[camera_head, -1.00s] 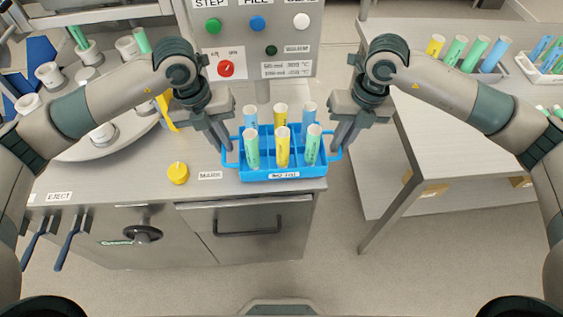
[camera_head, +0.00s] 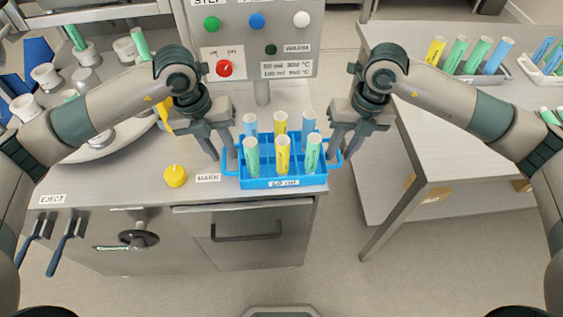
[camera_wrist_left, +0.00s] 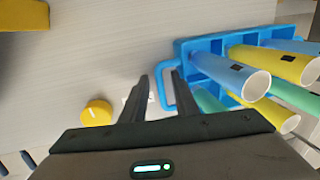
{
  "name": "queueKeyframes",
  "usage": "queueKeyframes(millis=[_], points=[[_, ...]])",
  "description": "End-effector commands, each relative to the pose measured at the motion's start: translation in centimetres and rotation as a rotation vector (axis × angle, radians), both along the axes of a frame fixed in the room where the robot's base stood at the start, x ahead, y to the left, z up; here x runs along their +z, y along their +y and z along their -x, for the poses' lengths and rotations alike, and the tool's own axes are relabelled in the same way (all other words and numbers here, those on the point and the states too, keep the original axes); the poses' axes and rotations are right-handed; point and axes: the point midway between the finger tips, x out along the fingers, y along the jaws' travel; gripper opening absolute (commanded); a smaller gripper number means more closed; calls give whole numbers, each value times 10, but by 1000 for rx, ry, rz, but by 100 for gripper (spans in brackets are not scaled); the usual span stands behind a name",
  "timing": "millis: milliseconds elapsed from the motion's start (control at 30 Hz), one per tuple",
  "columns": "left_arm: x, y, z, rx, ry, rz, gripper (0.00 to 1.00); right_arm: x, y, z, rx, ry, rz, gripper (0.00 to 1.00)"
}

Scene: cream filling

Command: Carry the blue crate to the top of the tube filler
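The blue crate (camera_head: 232,172) appears to rest on the grey top of the tube filler (camera_head: 130,180), at its front right corner, below the button panel. Its right handle sticks out past the edge. It holds several upright blue, yellow and green tubes. My left gripper (camera_head: 218,158) is open, its fingers apart at the crate's left handle. In the left wrist view the fingers straddle the handle bar of the crate (camera_wrist_left: 184,60), with space around it. My right gripper (camera_head: 345,155) is open at the right handle, its fingers apart.
A panel (camera_head: 290,45) with coloured buttons stands behind the crate. A yellow knob (camera_head: 175,176) and a round carousel (camera_head: 115,140) with white cups lie to the left. A grey table (camera_head: 450,150) with tube racks stands to the right, across a gap of floor.

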Motion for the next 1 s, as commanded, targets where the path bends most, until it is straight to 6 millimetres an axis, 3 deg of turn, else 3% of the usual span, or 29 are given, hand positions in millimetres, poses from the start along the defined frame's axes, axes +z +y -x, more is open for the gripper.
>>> queueKeyframes(millis=[267,733,1000], points=[[23,3,0,1,-3,2,28,0,0,0,1,0,-1,28],[99,18,0,1,-3,-1,28,0,0,0,1,0,-1,28],[117,21,1,0,-1,-1,28,0,0,0,1,0,-1,28]])
